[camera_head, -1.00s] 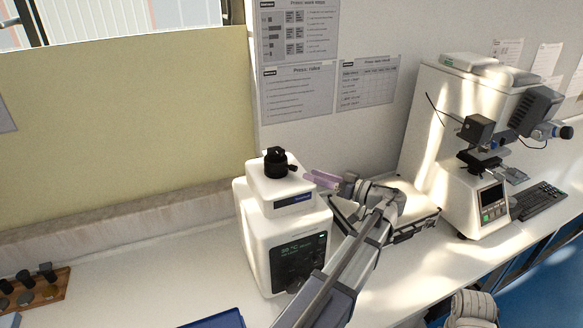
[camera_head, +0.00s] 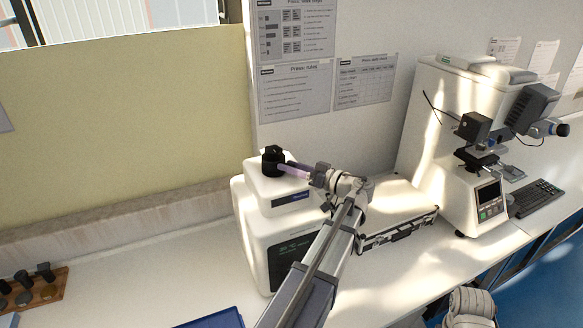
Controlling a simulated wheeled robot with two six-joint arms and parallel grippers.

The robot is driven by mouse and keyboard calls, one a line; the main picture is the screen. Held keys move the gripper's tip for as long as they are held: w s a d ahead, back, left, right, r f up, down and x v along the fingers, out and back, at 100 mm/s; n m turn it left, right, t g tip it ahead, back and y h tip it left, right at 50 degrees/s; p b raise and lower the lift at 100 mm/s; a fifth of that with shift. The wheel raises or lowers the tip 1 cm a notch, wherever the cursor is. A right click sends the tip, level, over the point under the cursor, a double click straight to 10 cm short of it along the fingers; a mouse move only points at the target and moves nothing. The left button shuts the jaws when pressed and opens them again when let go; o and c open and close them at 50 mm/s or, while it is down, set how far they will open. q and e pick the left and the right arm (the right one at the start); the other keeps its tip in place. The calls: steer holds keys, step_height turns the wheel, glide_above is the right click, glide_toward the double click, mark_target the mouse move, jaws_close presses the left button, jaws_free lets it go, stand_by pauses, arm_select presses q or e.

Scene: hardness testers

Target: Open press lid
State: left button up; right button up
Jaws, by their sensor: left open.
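The press (camera_head: 262,232) is a white machine with a dark display panel on its front, standing on the bench left of centre. Its lid is the white top block (camera_head: 268,190), which carries a black knob (camera_head: 272,160). The lid appears to be down on the body. My left gripper (camera_head: 285,169) is open, with its purplish fingers at the right side of the knob. Whether the fingers straddle or touch the knob I cannot tell. My left arm covers the right part of the press front.
A closed case (camera_head: 400,222) lies on the bench right of my arm. A hardness tester (camera_head: 440,140) and a keyboard (camera_head: 535,198) stand farther right. A wooden holder with dark pieces (camera_head: 48,292) and a blue tray (camera_head: 218,319) are at front left. The wall is close behind.

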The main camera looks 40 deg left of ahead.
arm_select(q)
steer(key=shift+c, duration=0.4)
jaws_close()
stand_by(0.9)
